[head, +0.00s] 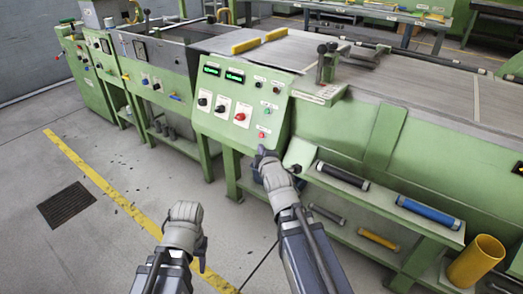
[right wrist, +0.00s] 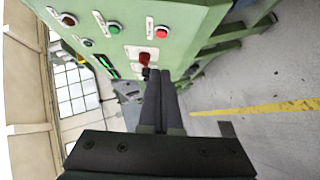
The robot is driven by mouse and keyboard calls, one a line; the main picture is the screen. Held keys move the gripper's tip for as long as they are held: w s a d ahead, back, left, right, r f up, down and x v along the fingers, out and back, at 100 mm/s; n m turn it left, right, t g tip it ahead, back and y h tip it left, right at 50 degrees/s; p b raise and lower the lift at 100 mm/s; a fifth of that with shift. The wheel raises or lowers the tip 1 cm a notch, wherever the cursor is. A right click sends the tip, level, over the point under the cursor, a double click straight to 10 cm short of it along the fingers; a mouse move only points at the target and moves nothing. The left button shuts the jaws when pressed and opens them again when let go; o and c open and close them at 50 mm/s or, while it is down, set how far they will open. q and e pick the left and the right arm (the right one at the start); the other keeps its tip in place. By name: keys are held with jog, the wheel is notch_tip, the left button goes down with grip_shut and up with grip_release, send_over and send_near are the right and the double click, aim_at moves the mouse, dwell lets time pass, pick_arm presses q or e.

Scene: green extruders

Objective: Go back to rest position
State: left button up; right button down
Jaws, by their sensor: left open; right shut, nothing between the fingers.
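My right gripper (head: 262,152) is at the lower edge of the green control panel (head: 215,125), just below a red button (head: 262,135). In the right wrist view its two dark fingers (right wrist: 157,72) are together with nothing between them. The panel fills the top of that view, with a red knob (right wrist: 147,58) beyond the fingertips. I cannot tell whether the fingers touch the panel. My left gripper (head: 185,208) hangs over the grey floor at the lower middle of the head view, apart from the machine; it is open and empty, its fingertips pointing away and hardly visible.
The long green extruder (head: 400,120) runs across the back and right.

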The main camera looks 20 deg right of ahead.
dwell(0.3)
jog(key=s+a+f+m+g+y, duration=0.1)
jog(key=s+a+f+m+g, duration=0.4)
jog(key=s+a+f+g, duration=0.55)
jog(key=s+a+f+m+g, duration=0.2)
jog(key=s+f, duration=0.1)
jog(key=s, duration=0.4)
jog(key=s+a+f+m+g, duration=0.2)
jog(key=s+f, duration=0.1)
jog(key=s, duration=0.3)
notch_tip(320, 180, up, 32)
jog(key=s+m+p, duration=0.1)
jog(key=p, duration=3)
jog(key=shift+s+a+g+h+p, duration=0.35)
jog(key=shift+h, duration=0.05)
